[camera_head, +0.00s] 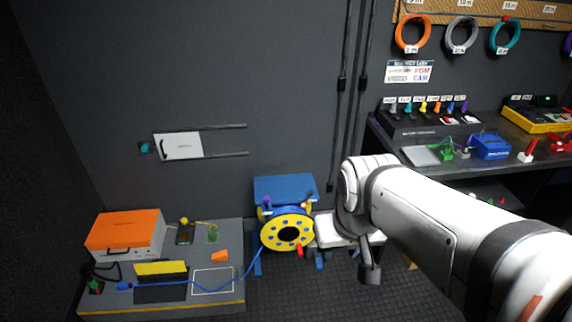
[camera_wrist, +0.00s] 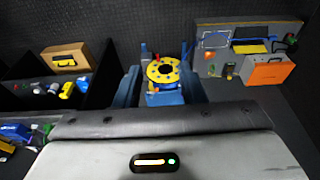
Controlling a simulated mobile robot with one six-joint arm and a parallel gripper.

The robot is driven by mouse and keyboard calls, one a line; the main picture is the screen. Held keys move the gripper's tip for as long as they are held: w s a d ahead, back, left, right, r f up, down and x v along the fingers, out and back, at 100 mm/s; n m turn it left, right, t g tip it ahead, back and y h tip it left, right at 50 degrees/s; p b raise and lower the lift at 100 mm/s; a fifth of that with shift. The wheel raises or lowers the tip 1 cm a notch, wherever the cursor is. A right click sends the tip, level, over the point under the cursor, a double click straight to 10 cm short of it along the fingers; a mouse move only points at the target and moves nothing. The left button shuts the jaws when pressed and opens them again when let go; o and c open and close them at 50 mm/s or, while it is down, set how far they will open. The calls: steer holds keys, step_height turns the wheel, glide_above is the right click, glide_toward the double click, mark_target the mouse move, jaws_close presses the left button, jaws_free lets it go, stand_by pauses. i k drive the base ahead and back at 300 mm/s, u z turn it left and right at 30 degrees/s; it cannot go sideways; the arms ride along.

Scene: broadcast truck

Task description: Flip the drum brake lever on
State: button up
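The cable drum (camera_head: 271,229) has a yellow flange with dark holes and sits in a blue stand low by the back wall. It also shows in the wrist view (camera_wrist: 152,73). A small red part (camera_head: 300,250) sits at the flange's lower right and may be the brake lever; its position is too small to read. A purple-tipped post (camera_head: 267,203) stands at the drum's upper left. The end of my arm, with a dark hanging part, is right of the drum and apart from it. My gripper's fingers cannot be made out.
A grey bench (camera_head: 225,285) at left carries an orange-topped case (camera_head: 125,232) and a blue cable running to the drum. A blue panel (camera_head: 284,188) is above the drum. A dark counter (camera_head: 480,170) with switches and tools stands right. Floor in front of the drum is clear.

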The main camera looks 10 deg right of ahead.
mark_target(310, 194)
steer(key=z, duration=0.2)
steer(key=i, duration=1.2)
steer(key=u, duration=0.2)
